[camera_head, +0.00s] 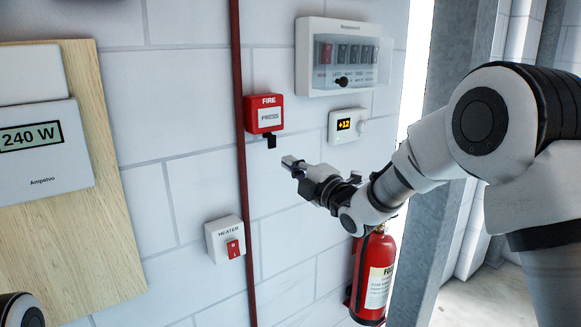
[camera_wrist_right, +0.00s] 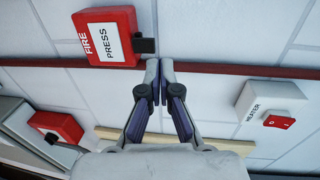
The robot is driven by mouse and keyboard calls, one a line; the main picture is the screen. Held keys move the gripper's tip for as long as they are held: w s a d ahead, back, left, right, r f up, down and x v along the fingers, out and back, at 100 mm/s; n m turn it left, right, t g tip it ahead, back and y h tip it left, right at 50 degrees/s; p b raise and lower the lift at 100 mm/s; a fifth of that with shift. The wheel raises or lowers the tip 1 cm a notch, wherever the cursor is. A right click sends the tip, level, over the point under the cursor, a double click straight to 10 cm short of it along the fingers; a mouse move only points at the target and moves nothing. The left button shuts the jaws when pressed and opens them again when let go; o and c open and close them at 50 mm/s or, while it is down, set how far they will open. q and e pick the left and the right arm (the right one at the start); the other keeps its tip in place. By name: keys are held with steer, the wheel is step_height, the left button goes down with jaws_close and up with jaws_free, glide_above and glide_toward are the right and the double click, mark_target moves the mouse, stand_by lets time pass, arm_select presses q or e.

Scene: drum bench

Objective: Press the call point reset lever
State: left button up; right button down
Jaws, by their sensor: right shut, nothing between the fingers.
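The red call point (camera_head: 265,113), marked FIRE and PRESS, is on the white wall just right of the red pipe. Its short black reset lever (camera_head: 271,142) sticks out below it. In the wrist view the call point (camera_wrist_right: 105,38) is at upper left, with the lever (camera_wrist_right: 145,45) on its right side. My right gripper (camera_head: 290,163) is shut and empty, its tips below and right of the lever in the head view. In the wrist view the fingertips (camera_wrist_right: 160,70) are close to the lever, seemingly apart from it. My left gripper is out of view.
A heater switch (camera_head: 225,240) is lower left, a thermostat (camera_head: 347,125) and clear-covered switch box (camera_head: 343,57) upper right. The red pipe (camera_head: 241,170) runs beside the call point. A fire extinguisher (camera_head: 374,275) hangs below my right arm. Another red box (camera_wrist_right: 55,127) shows in the wrist view.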

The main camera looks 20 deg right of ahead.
steer(key=shift+f+b+v, duration=0.85)
steer(key=shift+b+v, duration=0.75)
steer(key=shift+v, duration=2.65)
steer(key=s+a+f+m+g+h, duration=0.1)
steer(key=s+f+g, duration=0.15)
steer(key=f, duration=1.05)
steer(key=s+f+m+g+h, duration=0.1)
steer(key=s+f+m+g, duration=0.15)
steer(key=f, duration=1.05)
steer(key=s+a+f+g+h, duration=0.1)
steer(key=s+f+g, duration=0.15)
steer(key=f, duration=1.05)
steer(key=s+d+f+m+g+h, duration=0.15)
steer(key=s+f+m+g, duration=0.5)
steer(key=s+f, duration=0.9)
steer(key=s+d+m+g+h, duration=0.2)
steer(key=s+m+g, duration=0.2)
steer(key=s+m, duration=0.8)
steer(key=s, duration=0.2)
steer(key=shift+s+d+f+m, duration=0.2)
steer(key=shift+s+d+m, duration=0.05)
steer(key=shift+s+m, duration=0.05)
